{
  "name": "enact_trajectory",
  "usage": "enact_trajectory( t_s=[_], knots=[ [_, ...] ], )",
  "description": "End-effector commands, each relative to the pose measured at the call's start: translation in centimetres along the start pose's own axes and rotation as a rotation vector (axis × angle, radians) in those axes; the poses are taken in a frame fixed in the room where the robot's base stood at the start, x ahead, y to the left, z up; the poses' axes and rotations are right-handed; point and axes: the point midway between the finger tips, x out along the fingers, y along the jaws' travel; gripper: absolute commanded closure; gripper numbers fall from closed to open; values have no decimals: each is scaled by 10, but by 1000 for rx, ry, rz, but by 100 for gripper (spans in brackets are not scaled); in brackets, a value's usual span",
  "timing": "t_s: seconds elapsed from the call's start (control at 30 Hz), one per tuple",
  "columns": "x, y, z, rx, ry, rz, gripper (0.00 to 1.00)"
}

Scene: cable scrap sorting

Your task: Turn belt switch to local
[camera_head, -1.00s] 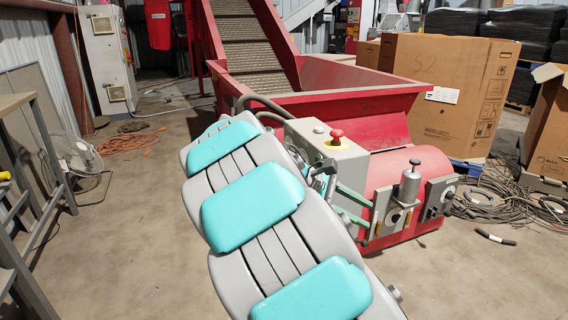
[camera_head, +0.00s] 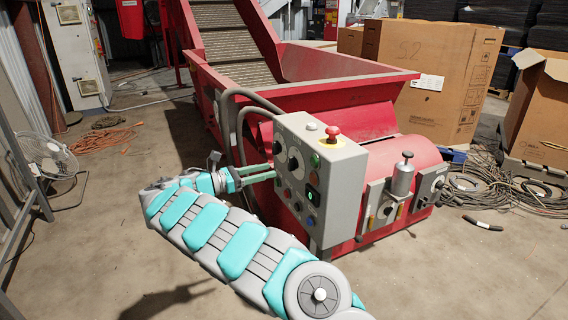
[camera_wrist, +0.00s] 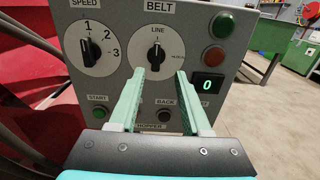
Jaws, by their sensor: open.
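The belt switch (camera_wrist: 155,54) is a black knob on a round white dial marked BELT in the wrist view. Its pointer is up toward LINE; a second label at the dial's right is too small to read. The grey control panel (camera_head: 337,178) carries the dial. My gripper (camera_wrist: 160,72) is open, with its two green fingers pointing at the panel, either side of the knob's lower part. Whether they touch the knob, I cannot tell. In the head view my gripper (camera_head: 273,172) reaches the panel from the left.
A speed knob (camera_wrist: 90,53) sits left of the belt dial. Green start (camera_wrist: 99,112) and black back (camera_wrist: 164,115) buttons lie below. A red emergency button (camera_head: 332,133) tops the panel. A red hopper (camera_head: 330,93) stands behind. Cables (camera_head: 515,190) lie at right.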

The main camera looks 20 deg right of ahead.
Motion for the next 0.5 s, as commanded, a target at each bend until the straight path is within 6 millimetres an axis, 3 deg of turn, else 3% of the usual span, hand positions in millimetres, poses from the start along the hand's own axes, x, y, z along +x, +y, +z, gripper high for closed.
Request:
enact_trajectory(
  t_s=[0.17,0.5],
  knots=[
    [0,4,-3,-13,-4,12,52],
    [50,4,-2,-12,-3,10,52]
  ],
)
